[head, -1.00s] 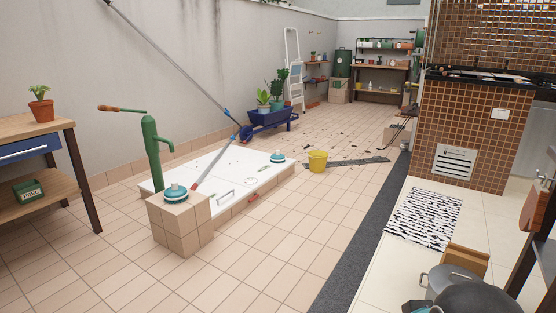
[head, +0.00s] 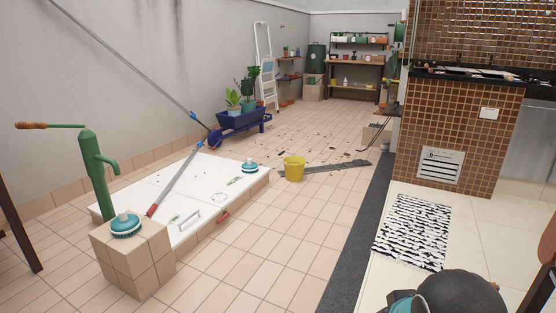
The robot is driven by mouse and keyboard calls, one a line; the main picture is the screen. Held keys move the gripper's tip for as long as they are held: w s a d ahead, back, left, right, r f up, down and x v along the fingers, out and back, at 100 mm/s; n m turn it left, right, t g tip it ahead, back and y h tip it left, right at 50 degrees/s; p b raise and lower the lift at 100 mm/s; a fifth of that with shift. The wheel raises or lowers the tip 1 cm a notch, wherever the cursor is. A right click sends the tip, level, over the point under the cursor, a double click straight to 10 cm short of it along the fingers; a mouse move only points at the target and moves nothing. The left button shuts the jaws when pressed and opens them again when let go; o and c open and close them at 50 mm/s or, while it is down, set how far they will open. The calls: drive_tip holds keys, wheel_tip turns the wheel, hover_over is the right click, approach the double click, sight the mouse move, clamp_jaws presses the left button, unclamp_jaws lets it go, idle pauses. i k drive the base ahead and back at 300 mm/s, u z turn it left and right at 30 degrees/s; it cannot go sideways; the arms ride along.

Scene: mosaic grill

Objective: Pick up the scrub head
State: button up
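Two round teal-and-white brush-like heads are in the head view. One scrub head (head: 126,226) sits on top of a square tiled block (head: 133,255) at the left front, bristle side down. The other teal head (head: 250,167) lies on the far right part of a low white platform (head: 205,177). I cannot tell which of the two the task means. Both lie free, with nothing gripping them. My gripper is not in view; only a dark rounded part of my arm shows at the bottom right.
A green hand pump (head: 92,175) stands behind the block. A pole with a red end (head: 165,190) slants over the platform. A yellow bucket (head: 294,168) stands right of it. A blue wheelbarrow (head: 240,125) is farther back. The tiled floor before the platform is clear.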

sight(249, 166)
drive_tip(key=z, duration=0.05)
drive_tip(key=i, duration=2)
drive_tip(key=u, duration=0.25)
drive_tip(key=i, duration=2.1)
drive_tip(key=u, duration=0.3)
drive_tip(key=i, duration=1.2)
drive_tip(key=u, duration=0.15)
